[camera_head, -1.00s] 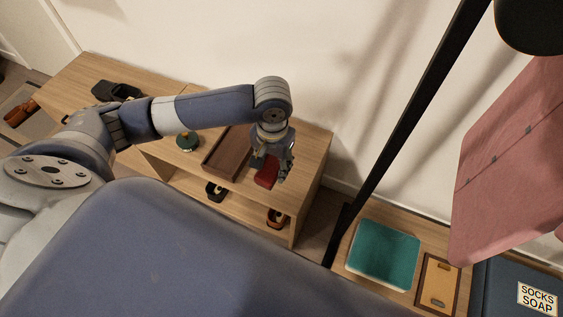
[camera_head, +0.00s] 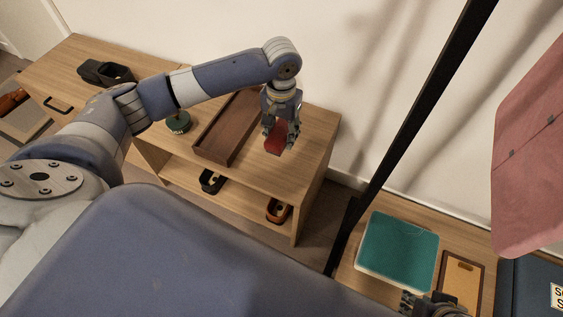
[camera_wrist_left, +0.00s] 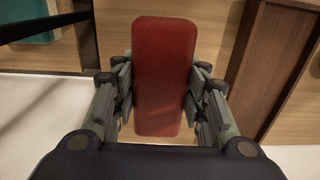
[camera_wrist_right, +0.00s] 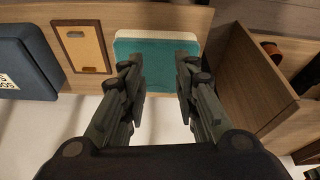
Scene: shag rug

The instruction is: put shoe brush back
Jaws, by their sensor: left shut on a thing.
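The red shoe brush (camera_head: 275,146) is a rounded block at the right part of the wooden shelf unit's top. In the left wrist view the brush (camera_wrist_left: 164,75) lies lengthwise between the fingers. My left gripper (camera_head: 280,132) points down and is shut on its sides. I cannot tell whether the brush touches the top. A long brown tray (camera_head: 212,155) lies just left of the brush and apart from it. My right gripper (camera_head: 430,303) is at the lower right edge; in the right wrist view (camera_wrist_right: 160,75) it is open and empty above the teal-topped box.
A green-topped item (camera_head: 178,122) and a black holder (camera_head: 105,73) stand further left on the unit. Its lower shelf holds dark and orange items (camera_head: 279,211). A black pole (camera_head: 410,120) rises right of the unit. The teal-topped box (camera_head: 398,252) sits at the right.

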